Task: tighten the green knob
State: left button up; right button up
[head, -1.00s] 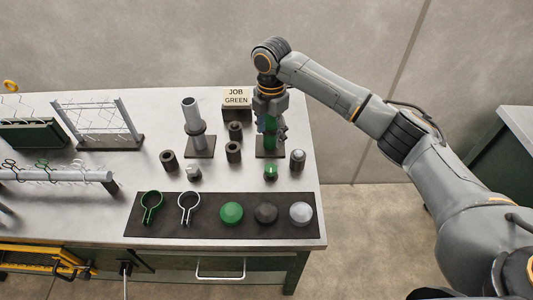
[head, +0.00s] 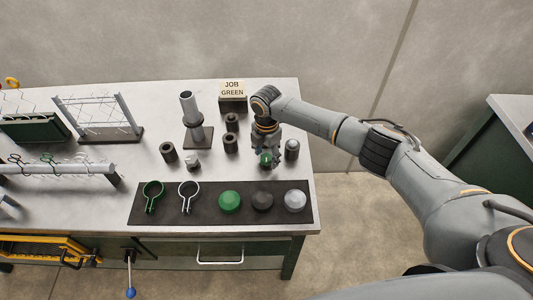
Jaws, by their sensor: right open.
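A small green knob (head: 265,159) shows on the bench top at the right, just below my right gripper (head: 265,153). My right gripper is open, pointing down, with its fingers close around or just above the knob; I cannot tell whether they touch it. The green post behind it is hidden by my gripper and wrist. A green domed cap (head: 229,202) lies on the dark mat (head: 140,219) in front. My left gripper is not in view.
A grey cylinder (head: 291,149) stands close right of my gripper. Dark cylinders (head: 230,143) and a post on a base (head: 190,110) stand to the left. A sign reading JOB GREEN (head: 232,89) is behind.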

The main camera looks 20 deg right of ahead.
jog(key=shift+c, duration=0.8)
jog(key=c, duration=1)
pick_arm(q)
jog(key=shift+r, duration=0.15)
